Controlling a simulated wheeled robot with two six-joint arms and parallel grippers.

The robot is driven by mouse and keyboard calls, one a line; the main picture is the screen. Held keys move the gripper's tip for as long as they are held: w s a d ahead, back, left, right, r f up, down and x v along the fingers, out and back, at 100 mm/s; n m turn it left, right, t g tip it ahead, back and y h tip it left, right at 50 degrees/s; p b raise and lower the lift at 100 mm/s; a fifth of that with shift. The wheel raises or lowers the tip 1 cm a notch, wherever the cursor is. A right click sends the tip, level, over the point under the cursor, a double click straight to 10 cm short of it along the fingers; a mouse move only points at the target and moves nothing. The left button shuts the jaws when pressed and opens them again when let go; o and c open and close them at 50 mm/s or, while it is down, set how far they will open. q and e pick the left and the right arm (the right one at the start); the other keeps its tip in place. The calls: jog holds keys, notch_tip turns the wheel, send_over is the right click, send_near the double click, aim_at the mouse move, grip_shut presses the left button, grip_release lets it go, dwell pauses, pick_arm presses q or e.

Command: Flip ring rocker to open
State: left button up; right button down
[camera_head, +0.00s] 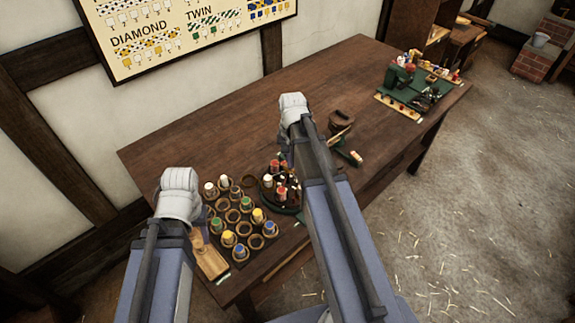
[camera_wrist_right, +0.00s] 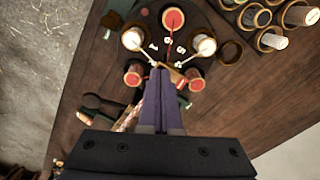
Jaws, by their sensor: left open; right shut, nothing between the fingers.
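A round dark stand (camera_head: 283,205) with several bobbins is left of my right arm. In the right wrist view, this stand (camera_wrist_right: 190,58) carries white marks, and cords run from bobbins towards its middle. I cannot make out which part is the ring rocker; my fingers hide some of the stand. My right gripper (camera_wrist_right: 160,72) is shut and empty, its tips in front of the stand's near middle; whether they touch is unclear. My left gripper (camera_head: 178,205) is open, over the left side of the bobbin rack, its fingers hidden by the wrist.
A dark rack (camera_head: 236,222) of ringed holders with several coloured bobbins stands left of the round stand. A round brown item (camera_head: 341,121) lies right of my right wrist. A green mat (camera_head: 415,85) with tools lies at the table's far right. The back-middle tabletop (camera_head: 215,140) is clear.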

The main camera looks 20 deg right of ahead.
jog(key=shift+f+b, duration=0.3)
jog(key=shift+f, duration=0.05)
jog(key=shift+r, duration=0.2)
notch_tip(320, 180, up, 8)
jog(key=p, duration=0.8)
jog(key=shift+f, duration=0.15)
jog(key=s+a+f+n+b, duration=0.2)
jog(key=s+a+n, duration=0.4)
jog(key=a, duration=0.5)
jog(key=s+a+f+n+h+b, duration=0.1)
jog(key=s+a+f+n+b, duration=0.1)
jog(key=s+a+n, duration=0.4)
jog(key=s+a, duration=0.2)
jog(key=a, duration=0.2)
jog(key=shift+s+a+f+b, duration=0.35)
jog(key=shift+a+f+b, duration=0.05)
